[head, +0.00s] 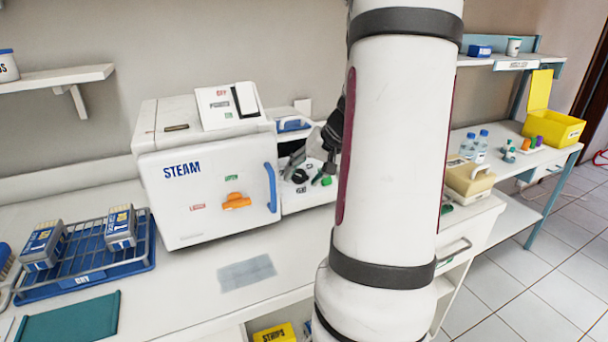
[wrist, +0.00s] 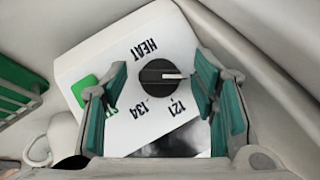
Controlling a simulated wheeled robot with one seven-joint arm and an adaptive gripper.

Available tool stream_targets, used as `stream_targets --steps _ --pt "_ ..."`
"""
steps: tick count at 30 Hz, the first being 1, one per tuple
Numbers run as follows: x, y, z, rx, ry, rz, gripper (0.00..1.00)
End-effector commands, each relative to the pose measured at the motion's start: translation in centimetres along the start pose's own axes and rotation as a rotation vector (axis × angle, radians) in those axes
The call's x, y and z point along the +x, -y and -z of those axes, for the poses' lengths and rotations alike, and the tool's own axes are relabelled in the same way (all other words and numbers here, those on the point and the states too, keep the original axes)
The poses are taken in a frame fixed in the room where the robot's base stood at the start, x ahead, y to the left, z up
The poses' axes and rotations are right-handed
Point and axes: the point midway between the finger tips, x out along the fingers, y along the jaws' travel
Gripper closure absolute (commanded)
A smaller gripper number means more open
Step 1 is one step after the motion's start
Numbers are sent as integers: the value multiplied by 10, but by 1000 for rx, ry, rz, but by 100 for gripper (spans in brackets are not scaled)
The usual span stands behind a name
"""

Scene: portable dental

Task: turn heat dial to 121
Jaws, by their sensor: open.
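The heat dial (wrist: 158,78) is a round black knob on a white panel (wrist: 188,52) marked HEAT, 121 and 134. Its white pointer line points right in the wrist view, away from both the 121 and 134 labels. My gripper (wrist: 163,82) is open, with one teal-padded finger on each side of the dial. Gaps show between the pads and the knob; I cannot tell whether the tips reach down to its height. In the head view, my gripper (head: 318,168) is over the small control panel right of the STEAM machine, partly hidden by my arm.
A green button (wrist: 88,92) is beside the left finger on the panel. The white STEAM machine (head: 205,185), with its blue handle (head: 271,187), stands close left of the gripper. A blue rack (head: 85,262) is at far left. Counter before the machine is mostly clear.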

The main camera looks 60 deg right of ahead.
Motion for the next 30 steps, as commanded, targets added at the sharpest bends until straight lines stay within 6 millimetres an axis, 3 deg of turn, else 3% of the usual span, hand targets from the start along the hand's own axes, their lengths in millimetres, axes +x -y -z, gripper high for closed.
stream_targets --steps 7,12,14,30 --pt "0 0 0 0 0 0 47" --pt "0 0 0 0 0 0 85" --pt "0 0 0 0 0 0 95" --pt "2 -2 0 120 -3 76 95"
